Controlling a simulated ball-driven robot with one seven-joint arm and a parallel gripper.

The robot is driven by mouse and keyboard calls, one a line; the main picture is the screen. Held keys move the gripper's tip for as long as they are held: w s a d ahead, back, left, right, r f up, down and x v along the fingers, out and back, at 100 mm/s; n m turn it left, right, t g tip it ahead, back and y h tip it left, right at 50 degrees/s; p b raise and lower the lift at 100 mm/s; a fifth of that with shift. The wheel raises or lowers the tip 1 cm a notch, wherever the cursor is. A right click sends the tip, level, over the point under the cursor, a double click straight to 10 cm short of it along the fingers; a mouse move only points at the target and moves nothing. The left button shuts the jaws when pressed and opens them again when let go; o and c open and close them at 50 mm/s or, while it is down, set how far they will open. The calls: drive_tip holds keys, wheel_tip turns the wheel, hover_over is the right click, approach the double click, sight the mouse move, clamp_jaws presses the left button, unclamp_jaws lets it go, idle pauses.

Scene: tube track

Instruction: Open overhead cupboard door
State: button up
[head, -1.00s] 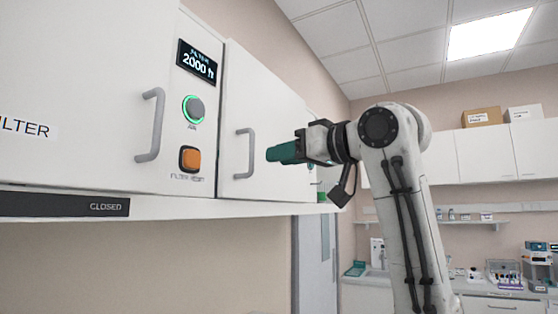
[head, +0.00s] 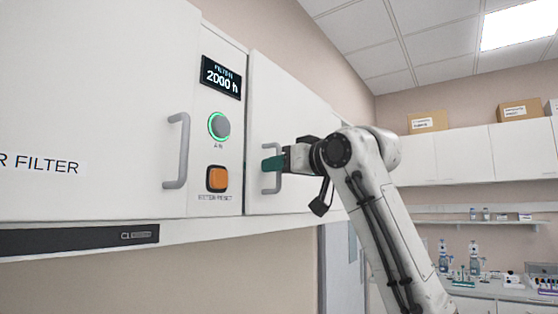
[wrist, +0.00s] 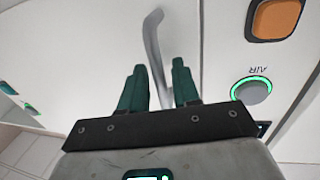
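The overhead cupboard door (head: 300,110) right of the control panel is white and looks shut. Its grey vertical handle (head: 277,150) is partly covered by my gripper (head: 273,164) in the head view. In the wrist view, my two green fingers (wrist: 160,88) stand apart, and the grey handle (wrist: 155,50) runs through the gap between them. A gap shows beside the handle, so the fingers do not look closed on it. How deep the handle sits between them is hard to tell.
The panel (head: 218,130) beside the door has a display, a green-ringed AIR button (head: 219,126) and an orange button (head: 216,179). A second door (head: 90,90), labelled FILTER, with its own handle (head: 178,150), is at left. Boxes (head: 428,122) stand on far cupboards.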

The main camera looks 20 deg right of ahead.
drive_tip(key=shift+w, duration=0.1)
drive_tip(key=shift+c, duration=0.5)
clamp_jaws()
